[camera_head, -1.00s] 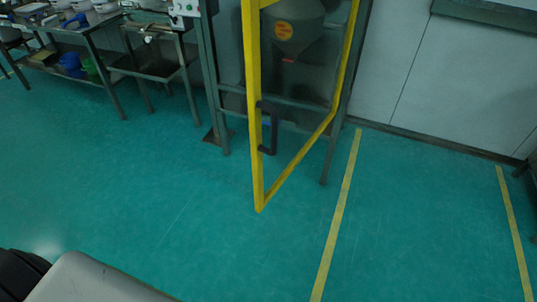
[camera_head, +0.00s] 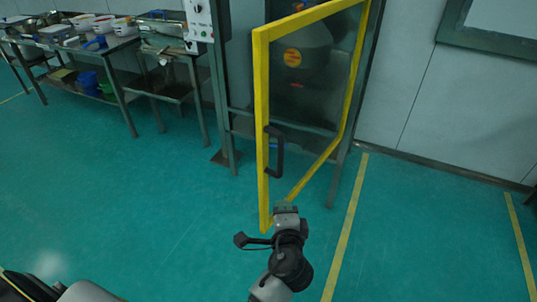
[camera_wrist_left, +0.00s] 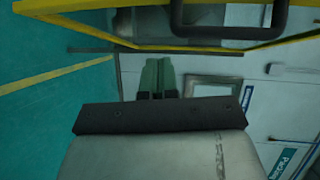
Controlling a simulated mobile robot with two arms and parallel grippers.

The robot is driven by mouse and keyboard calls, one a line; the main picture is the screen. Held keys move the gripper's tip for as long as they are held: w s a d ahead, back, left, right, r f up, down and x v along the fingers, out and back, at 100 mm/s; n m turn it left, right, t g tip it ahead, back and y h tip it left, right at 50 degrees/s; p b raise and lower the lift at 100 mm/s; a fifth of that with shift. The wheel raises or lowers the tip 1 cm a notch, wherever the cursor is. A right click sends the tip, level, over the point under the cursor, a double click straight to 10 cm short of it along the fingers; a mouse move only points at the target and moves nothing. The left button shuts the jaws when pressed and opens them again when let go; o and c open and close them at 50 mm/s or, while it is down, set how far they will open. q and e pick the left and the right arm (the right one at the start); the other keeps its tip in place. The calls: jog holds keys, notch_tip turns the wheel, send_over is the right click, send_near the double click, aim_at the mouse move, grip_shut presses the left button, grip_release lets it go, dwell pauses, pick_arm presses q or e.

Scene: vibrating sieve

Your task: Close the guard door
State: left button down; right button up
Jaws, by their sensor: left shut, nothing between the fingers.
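The guard door (camera_head: 262,130) has a yellow frame and a clear panel. It stands open, swung out from the dark frame post on its right. Its dark handle (camera_head: 280,153) is on the free left side. The door's yellow frame (camera_wrist_left: 70,20) and handle (camera_wrist_left: 228,31) also show at the top of the left wrist view. My left gripper (camera_head: 286,209) is shut and empty, below the handle and near the door's lower free corner in the picture. I cannot tell whether it touches the door. My right gripper is out of view.
A grey machine with a round label (camera_head: 292,57) stands behind the door panel. A control box (camera_head: 199,20) is on the left post. Tables (camera_head: 118,45) with bowls stand at the left. Yellow lines (camera_head: 345,225) mark the clear green floor at the right.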

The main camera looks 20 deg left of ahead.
aim_at(265, 148)
pick_arm(q)
notch_tip(265, 148, up, 9)
jog(key=s+a+n+y, duration=0.1)
jog(key=a+y, duration=0.1)
jog(key=y, duration=0.1)
jog(key=shift+t, duration=0.3)
jog(key=p+x, duration=0.1)
jog(key=x, duration=0.3)
jog(key=p+x, duration=0.1)
jog(key=x, duration=0.3)
jog(key=shift+w+a+f+p, duration=0.1)
jog(key=shift+w+f+p, duration=0.2)
jog(key=shift+w, duration=0.15)
jog(key=shift+w+a, duration=0.25)
jog(key=shift+w, duration=0.15)
jog(key=shift+a, duration=0.1)
